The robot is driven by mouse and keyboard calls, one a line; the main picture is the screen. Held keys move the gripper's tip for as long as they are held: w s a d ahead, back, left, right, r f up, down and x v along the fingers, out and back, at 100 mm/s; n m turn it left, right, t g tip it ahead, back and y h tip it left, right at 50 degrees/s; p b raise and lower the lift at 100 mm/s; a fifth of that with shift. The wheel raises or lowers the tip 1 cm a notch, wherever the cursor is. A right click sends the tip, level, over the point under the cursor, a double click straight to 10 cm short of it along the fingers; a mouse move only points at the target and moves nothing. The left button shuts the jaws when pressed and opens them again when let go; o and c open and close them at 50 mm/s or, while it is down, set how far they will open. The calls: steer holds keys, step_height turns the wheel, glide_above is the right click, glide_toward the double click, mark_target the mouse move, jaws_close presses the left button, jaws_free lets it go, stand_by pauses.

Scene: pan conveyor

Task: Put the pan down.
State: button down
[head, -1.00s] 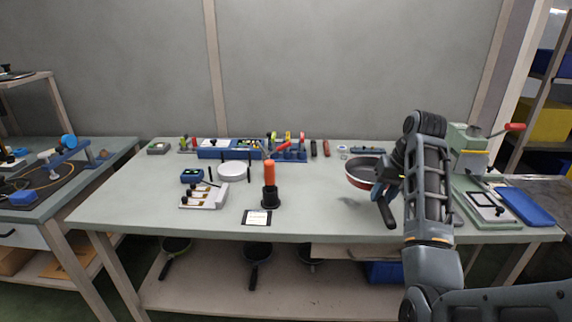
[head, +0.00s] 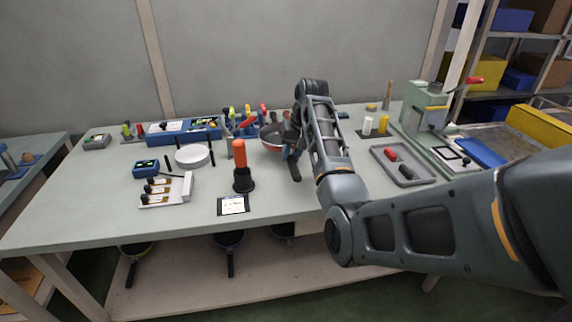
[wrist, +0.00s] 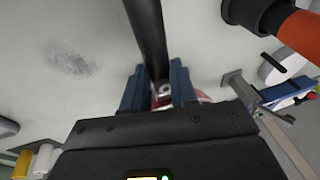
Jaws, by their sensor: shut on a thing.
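The pan (head: 270,139) has a reddish outer wall and a black handle. In the head view it is to the left of my wrist, partly hidden by my arm and gripper. My gripper (head: 291,150) is shut on the pan's handle. In the wrist view the black handle (wrist: 148,35) runs up between the two blue-grey fingers of my gripper (wrist: 158,88), and a sliver of the red pan shows behind them. I cannot tell whether the pan touches the table (head: 90,205) or is held above it.
An orange-handled tool in a black holder (head: 243,178) stands left of the pan, beside a label card (head: 233,204). A white round disc (head: 194,156) lies farther left. A grey tray (head: 417,178) and a green press (head: 425,105) are at the right. The front middle of the table is clear.

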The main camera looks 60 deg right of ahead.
steer(key=shift+w+d+f, duration=0.2)
steer(key=shift+w+f, duration=0.4)
steer(key=shift+w, duration=0.3)
steer(key=shift+f+p, duration=0.3)
steer(key=shift+f, duration=1.55)
steer(key=c, duration=0.9)
jaws_free()
steer(key=shift+f, duration=0.1)
steer(key=shift+s, duration=0.1)
